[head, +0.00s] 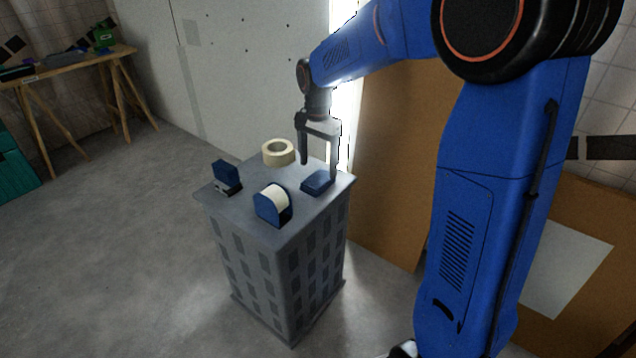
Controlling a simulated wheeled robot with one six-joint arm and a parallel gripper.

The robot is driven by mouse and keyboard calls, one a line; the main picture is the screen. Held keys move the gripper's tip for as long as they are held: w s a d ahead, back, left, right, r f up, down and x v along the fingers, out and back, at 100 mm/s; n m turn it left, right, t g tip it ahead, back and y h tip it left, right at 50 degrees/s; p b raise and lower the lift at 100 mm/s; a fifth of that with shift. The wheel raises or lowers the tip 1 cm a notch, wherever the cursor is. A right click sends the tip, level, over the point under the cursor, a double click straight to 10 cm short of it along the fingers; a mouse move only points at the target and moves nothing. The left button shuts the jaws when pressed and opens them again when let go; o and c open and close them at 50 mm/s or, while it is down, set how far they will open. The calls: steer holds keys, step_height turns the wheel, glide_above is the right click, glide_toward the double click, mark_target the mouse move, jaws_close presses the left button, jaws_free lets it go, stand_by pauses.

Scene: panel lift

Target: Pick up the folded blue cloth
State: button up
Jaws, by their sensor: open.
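The folded blue cloth (317,182) lies flat on top of the grey crate-like stand (240,213), near its right corner. My gripper (319,168) is open and points down over the cloth. One finger shows to the left of the cloth and the other near its right edge. I cannot tell whether the fingers touch the cloth or how far above it they are.
A cream tape roll (278,152) lies at the back of the stand. A blue dispenser with a white roll (272,204) stands at the front, and a small dark blue object (227,177) at the left. A brown panel (392,165) leans behind. A wooden workbench (75,66) is far left.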

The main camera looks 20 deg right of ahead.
mark_target(318, 178)
steer(key=shift+w+f, duration=0.1)
steer(key=shift+f, duration=2.5)
steer(key=c, duration=1.1)
